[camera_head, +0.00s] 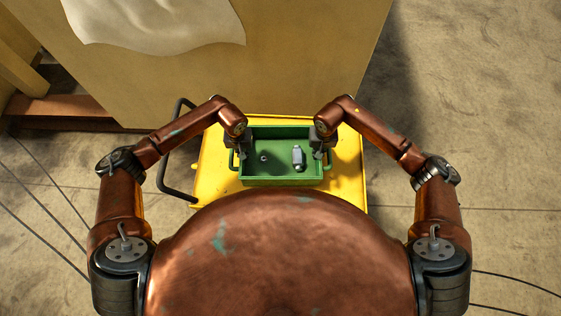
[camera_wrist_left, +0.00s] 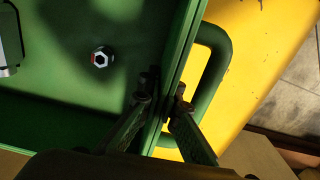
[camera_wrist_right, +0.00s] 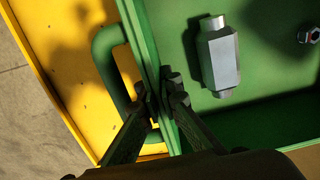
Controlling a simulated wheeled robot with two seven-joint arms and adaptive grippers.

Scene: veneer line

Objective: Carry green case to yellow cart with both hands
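The green case (camera_head: 283,182) is an open-topped box with a handle at each end. It lies over the yellow cart (camera_head: 347,180), roughly level; I cannot tell whether it rests on the deck or hangs just above it. My left gripper (camera_head: 240,146) is shut on the case's left wall, one finger inside and one outside, as the left wrist view (camera_wrist_left: 163,92) shows. My right gripper (camera_head: 321,146) is shut on the right wall the same way, seen in the right wrist view (camera_wrist_right: 160,90). My rounded body hides the cart's near part.
Inside the case are a grey metal block with round ends (camera_head: 298,157) and a small hex nut (camera_head: 264,158). The cart's dark push handle (camera_head: 172,155) is at left. A large tan panel-like block (camera_head: 290,60) with a pale sheet (camera_head: 150,25) stands behind.

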